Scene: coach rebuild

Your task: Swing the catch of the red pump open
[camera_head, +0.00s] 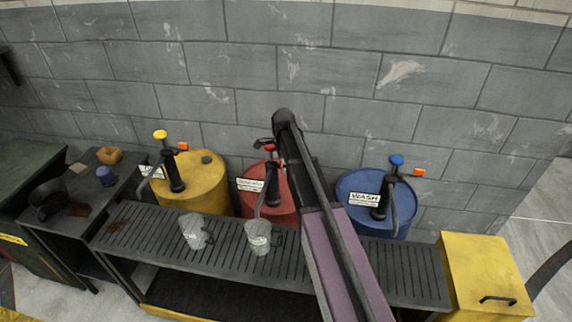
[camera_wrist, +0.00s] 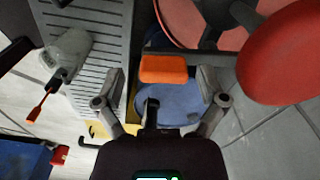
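The red pump's knob (camera_head: 270,148) shows above the red drum (camera_head: 283,203) in the head view, partly behind my arm. In the wrist view the round red knob (camera_wrist: 285,55) is large at the right. The catch shows there as an orange block (camera_wrist: 163,69) on a dark bar. My gripper (camera_wrist: 162,80) is open, with one finger on each side of the orange block in the picture and gaps on both sides. I cannot tell whether the block lies at fingertip depth. In the head view the catch is hidden by my arm.
A yellow drum (camera_head: 205,183) and a blue drum (camera_head: 370,187) with similar pumps flank the red one. Two metal jugs (camera_head: 194,231) (camera_head: 258,237) stand on the slatted bench (camera_head: 150,238). A grey block wall (camera_head: 240,60) is close behind. A yellow box (camera_head: 480,265) stands right.

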